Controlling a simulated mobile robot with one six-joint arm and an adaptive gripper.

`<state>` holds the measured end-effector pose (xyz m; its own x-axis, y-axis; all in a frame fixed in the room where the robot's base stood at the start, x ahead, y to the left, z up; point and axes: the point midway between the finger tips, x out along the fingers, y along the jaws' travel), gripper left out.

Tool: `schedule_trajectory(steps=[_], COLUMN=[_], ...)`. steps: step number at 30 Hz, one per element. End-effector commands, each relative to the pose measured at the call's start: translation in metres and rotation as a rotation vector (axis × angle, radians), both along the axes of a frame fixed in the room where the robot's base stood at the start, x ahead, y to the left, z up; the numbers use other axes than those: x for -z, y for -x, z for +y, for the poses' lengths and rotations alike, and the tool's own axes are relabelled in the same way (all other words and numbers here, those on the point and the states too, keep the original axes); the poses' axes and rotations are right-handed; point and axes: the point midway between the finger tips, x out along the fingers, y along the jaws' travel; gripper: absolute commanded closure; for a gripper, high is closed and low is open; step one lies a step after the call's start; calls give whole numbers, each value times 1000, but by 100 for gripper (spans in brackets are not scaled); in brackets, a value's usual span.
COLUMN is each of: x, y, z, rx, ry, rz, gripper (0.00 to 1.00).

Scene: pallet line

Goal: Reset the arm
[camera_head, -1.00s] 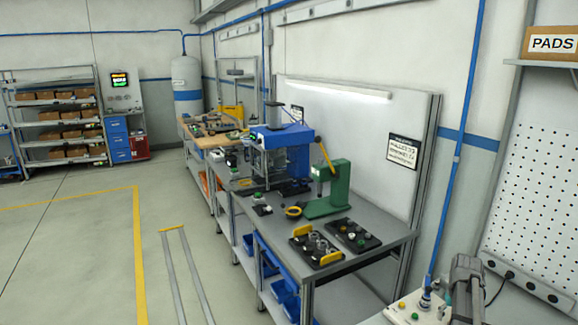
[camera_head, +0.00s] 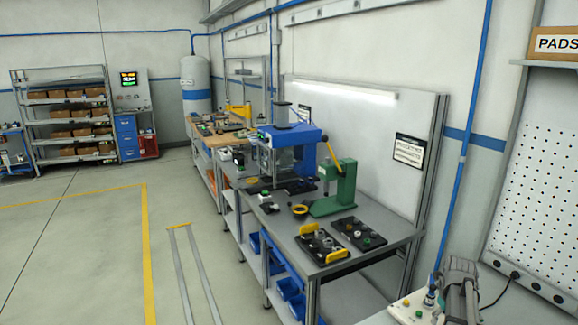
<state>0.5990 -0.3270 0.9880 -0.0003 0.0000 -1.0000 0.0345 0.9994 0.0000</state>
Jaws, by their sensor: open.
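My gripper is not in view, and I cannot see what pose my arm is in. A grey metal part (camera_head: 463,288) stands at the bottom right, cut off by the frame edge; I cannot tell what it belongs to. The long grey workbench (camera_head: 385,245) runs along the wall. On it stand a blue press (camera_head: 300,140) and a green press (camera_head: 338,188) with a yellow lever.
Two black trays with small parts, one left (camera_head: 318,246) and one right (camera_head: 356,234), lie at the bench's near end. A button box (camera_head: 408,309) is at bottom right. Shelving (camera_head: 68,100) stands at the back left. The floor (camera_head: 75,255) at left is clear.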

Motion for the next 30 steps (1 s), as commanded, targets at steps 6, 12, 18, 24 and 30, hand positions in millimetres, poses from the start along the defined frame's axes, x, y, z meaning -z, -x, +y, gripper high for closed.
schedule_trajectory(steps=[6,12,18,24,30], x=[0,0,0,0,0], y=[-2,-3,-1,3,9], z=[37,75,112,148,184], rx=[-293,-626,-960,-1294,-1627], ry=[0,0,0,0,0], rz=[0,0,0,1,1], gripper=[33,33,33,33,33])
